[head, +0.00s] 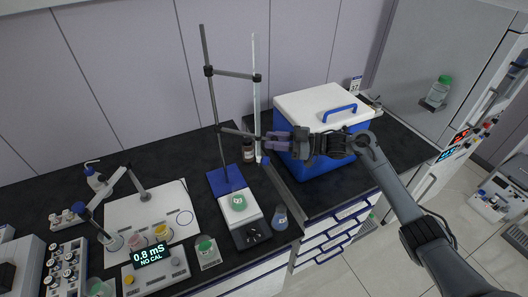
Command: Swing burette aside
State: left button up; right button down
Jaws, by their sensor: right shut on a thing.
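The burette (255,85) is a thin, pale upright tube held beside a grey stand rod (212,105) by an upper clamp (232,73) and a lower clamp (236,132). The rod rises from a blue base (225,180). The burette's blue stopcock (261,161) is near its bottom, to the right of the base. My right gripper (272,140) comes in from the right and is shut on the burette at about the lower clamp's height; its fingertips partly hide the contact. My left gripper is not in view.
A white and black balance (251,235) bearing a green-lidded jar (239,202) stands in front of the base. A small brown bottle (248,153) is behind the burette. A blue cooler box (312,172) with a white lid stands right.

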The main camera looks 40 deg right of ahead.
jog(key=shift+w+d+g, duration=0.1)
jog(key=shift+g, duration=0.2)
jog(key=c, duration=0.9)
grip_release()
jog(key=shift+c, duration=0.2)
jog(key=b+v, duration=0.1)
jog(key=v, duration=0.9)
jog(key=shift+s+d, duration=0.2)
jog(key=shift+d, duration=0.1)
jog(key=shift+f, duration=0.15)
